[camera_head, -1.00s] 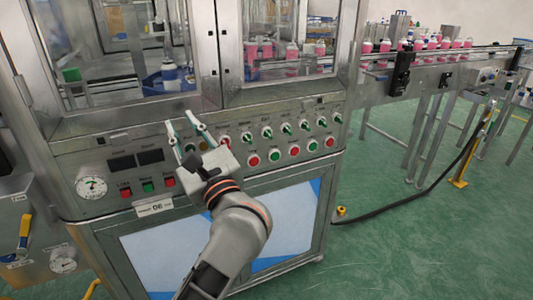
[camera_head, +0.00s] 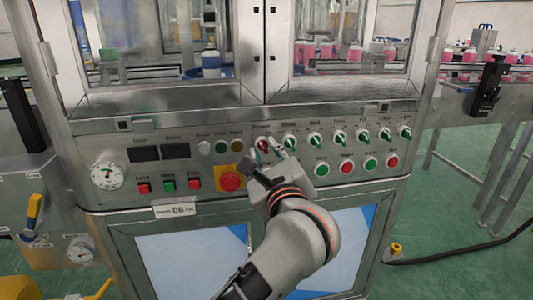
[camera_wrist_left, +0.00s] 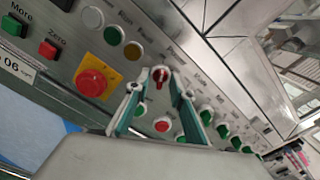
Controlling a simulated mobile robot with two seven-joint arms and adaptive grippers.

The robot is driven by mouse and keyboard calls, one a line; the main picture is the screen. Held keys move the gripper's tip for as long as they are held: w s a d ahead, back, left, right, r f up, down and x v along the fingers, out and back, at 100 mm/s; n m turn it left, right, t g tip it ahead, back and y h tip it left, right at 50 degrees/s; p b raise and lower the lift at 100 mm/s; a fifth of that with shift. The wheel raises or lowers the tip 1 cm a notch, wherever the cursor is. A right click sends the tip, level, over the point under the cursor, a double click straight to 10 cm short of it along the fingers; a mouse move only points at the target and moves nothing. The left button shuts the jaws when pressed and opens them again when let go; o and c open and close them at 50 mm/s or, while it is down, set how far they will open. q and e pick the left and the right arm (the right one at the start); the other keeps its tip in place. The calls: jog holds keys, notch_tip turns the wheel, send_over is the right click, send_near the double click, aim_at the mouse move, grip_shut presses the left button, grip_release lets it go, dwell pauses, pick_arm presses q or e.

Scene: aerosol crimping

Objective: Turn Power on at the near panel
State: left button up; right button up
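The near panel (camera_head: 104,150) is a grey metal face with a row of rotary switches. The Power switch (camera_head: 262,144) has a red knob and sits at the left end of that row, under its "Power" label. My left gripper (camera_head: 272,147) is right at this switch, with its two thin green-grey fingers apart. In the left wrist view the red Power knob (camera_wrist_left: 160,76) shows between the fingertips of the left gripper (camera_wrist_left: 158,84), one on each side. I cannot tell whether the fingers touch it. My right gripper is not in view.
A red emergency stop (camera_head: 230,181) on a yellow plate is left of my gripper. Green-handled switches (camera_head: 314,139) continue to the right, with red and green push buttons (camera_head: 347,166) below. Round lamps (camera_head: 221,147) are on the left. Glass doors (camera_head: 350,35) stand above.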

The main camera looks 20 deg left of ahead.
pick_arm(q)
jog(key=shift+w+a, duration=0.15)
jog(key=shift+w, duration=0.1)
grip_shut()
